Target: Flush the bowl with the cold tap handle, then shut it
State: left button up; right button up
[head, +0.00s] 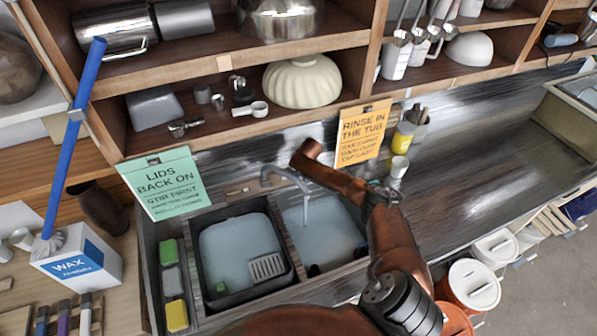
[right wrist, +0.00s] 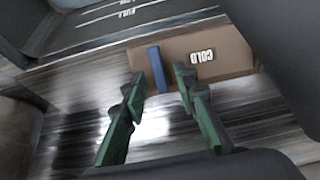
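The cold tap handle (right wrist: 158,69) is a blue lever on a brown plate (right wrist: 225,57) marked COLD in the right wrist view. My right gripper (right wrist: 158,82) is open, with one green finger on each side of the lever; I cannot tell whether either touches it. In the head view, my right arm hides this handle and the gripper. The metal tap (head: 287,177) reaches over the sink bowl (head: 325,228), which looks pale inside. A thin vertical streak hangs below the spout; I cannot tell whether it is water. My left gripper is out of view.
A dark tub (head: 240,245) of pale liquid with a grey grate stands left of the bowl. Sponges (head: 172,280) line the left side. A yellow cup (head: 403,137) stands right of the tap. Shelves hang above; the right counter (head: 480,170) is mostly clear.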

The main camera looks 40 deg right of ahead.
jog(key=shift+r, duration=0.15)
jog(key=v, duration=1.1)
jog(key=shift+s+r, duration=0.2)
jog(key=shift+r, duration=0.1)
